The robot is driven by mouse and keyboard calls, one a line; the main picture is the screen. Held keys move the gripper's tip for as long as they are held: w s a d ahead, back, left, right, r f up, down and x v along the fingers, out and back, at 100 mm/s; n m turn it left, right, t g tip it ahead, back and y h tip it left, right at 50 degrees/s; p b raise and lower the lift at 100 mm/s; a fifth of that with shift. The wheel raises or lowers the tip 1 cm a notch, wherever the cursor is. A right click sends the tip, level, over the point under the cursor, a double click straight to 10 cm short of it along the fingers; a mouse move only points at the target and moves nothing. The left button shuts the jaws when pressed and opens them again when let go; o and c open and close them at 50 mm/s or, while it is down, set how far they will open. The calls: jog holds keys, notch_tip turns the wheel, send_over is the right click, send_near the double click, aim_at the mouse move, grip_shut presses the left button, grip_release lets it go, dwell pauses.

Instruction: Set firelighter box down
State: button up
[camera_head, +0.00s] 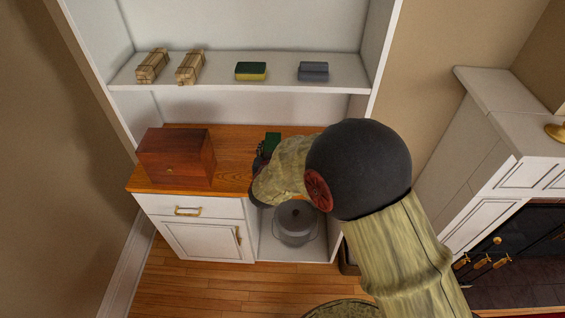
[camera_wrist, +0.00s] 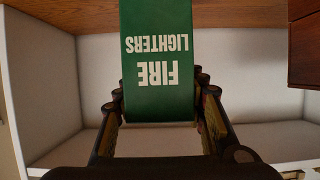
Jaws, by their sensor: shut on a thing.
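The firelighter box (camera_wrist: 158,60) is green with white lettering that reads upside down in the wrist view. My gripper (camera_wrist: 160,100) is shut on it, with a finger at each side. In the head view, a small part of the box (camera_head: 272,141) shows at the wooden counter (camera_head: 228,150), beyond my arm. My arm hides most of my gripper (camera_head: 262,158) and the right part of the counter there. I cannot tell whether the box touches the counter.
A reddish wooden box (camera_head: 176,158) stands on the counter's left. The shelf (camera_head: 215,72) above holds two tied wood bundles (camera_head: 171,66), a green-yellow sponge (camera_head: 251,71) and a grey block (camera_head: 313,72). A grey pot (camera_head: 295,224) sits in the open compartment below. Counter between wooden box and gripper is clear.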

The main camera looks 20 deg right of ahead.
jog(key=w+d+f+b, duration=0.1)
jog(key=d+f, duration=0.1)
jog(key=f, duration=0.1)
jog(key=d+f+b, duration=0.1)
jog(key=f+b, duration=0.1)
jog(key=f, duration=0.1)
jog(key=w+d+f+b, duration=0.1)
jog(key=d+f, duration=0.1)
jog(key=f, duration=0.1)
jog(key=shift+w+d+f, duration=0.3)
jog(key=shift+w+d, duration=0.05)
jog(key=shift+r, duration=0.1)
jog(key=o, duration=1.3)
jog(key=shift+f, duration=0.2)
jog(key=shift+o, duration=0.2)
